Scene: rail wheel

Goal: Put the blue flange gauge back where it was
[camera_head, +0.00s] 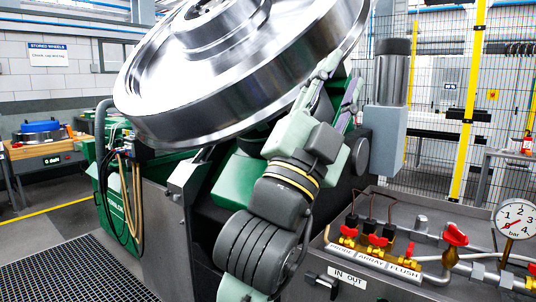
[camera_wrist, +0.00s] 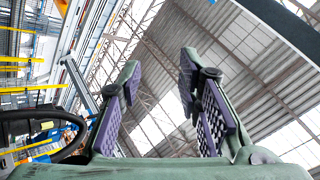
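I cannot make out a blue flange gauge for certain in either view. A blue round object (camera_head: 40,128) lies on a wooden-topped bench at the far left of the head view; I cannot tell what it is. The large shiny rail wheel (camera_head: 235,75) is tilted in the middle of the head view. My gripper (camera_head: 338,75) is raised at the wheel's right edge; I cannot tell whether it touches. In the wrist view my gripper (camera_wrist: 160,68) points up toward the roof. Its purple-padded fingers are wide apart with nothing between them.
A metal bench with red-handled valves (camera_head: 377,242) and a pressure gauge dial (camera_head: 515,219) stands at the right. A mesh fence with yellow posts (camera_head: 468,105) is behind. Hoses (camera_head: 125,195) hang on the green machine at the left. A floor grating (camera_head: 75,268) lies at front left.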

